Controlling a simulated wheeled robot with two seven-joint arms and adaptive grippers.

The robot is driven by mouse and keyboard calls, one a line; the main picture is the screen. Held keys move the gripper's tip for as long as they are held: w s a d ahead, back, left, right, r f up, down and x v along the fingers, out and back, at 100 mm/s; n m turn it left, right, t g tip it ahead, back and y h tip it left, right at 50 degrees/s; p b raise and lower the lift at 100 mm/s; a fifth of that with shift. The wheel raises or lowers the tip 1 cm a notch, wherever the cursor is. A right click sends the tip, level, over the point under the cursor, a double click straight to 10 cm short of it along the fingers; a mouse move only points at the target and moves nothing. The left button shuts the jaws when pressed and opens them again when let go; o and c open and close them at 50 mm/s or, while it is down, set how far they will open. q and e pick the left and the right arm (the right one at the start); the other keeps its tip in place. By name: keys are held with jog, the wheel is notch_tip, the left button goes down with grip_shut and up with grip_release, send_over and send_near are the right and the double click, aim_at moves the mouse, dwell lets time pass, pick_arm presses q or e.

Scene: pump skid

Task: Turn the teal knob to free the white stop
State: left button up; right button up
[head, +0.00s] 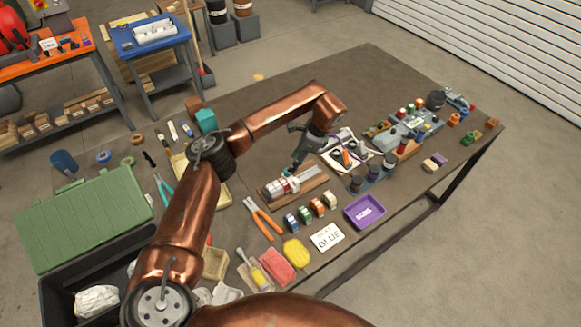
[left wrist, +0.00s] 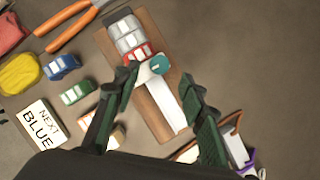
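The teal knob (left wrist: 159,64) sits on the white stop (left wrist: 145,73), across a pale channel (left wrist: 168,105) on a wooden board (left wrist: 149,107). A red car (left wrist: 134,53) is right against or just beside the stop, with white and grey cars (left wrist: 125,32) behind it in the channel. My left gripper (left wrist: 158,82) is open, its dark fingers on either side of the knob and stop; I cannot tell whether they touch. In the head view the left gripper (head: 297,165) is over the board (head: 310,187) and largely hides the knob. My right gripper is not in view.
Several small toy cars (head: 304,213) stand in a row near the board, beside a card reading NEXT BLUE (head: 327,237) and a purple tray (head: 365,211). Orange pliers (head: 263,218) lie left of them. Blocks and tools crowd the back right. The far table (head: 350,75) is clear.

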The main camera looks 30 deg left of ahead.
pick_arm(q)
jog(key=v, duration=0.6)
jog(key=shift+r, duration=0.25)
jog(key=shift+d, duration=0.1)
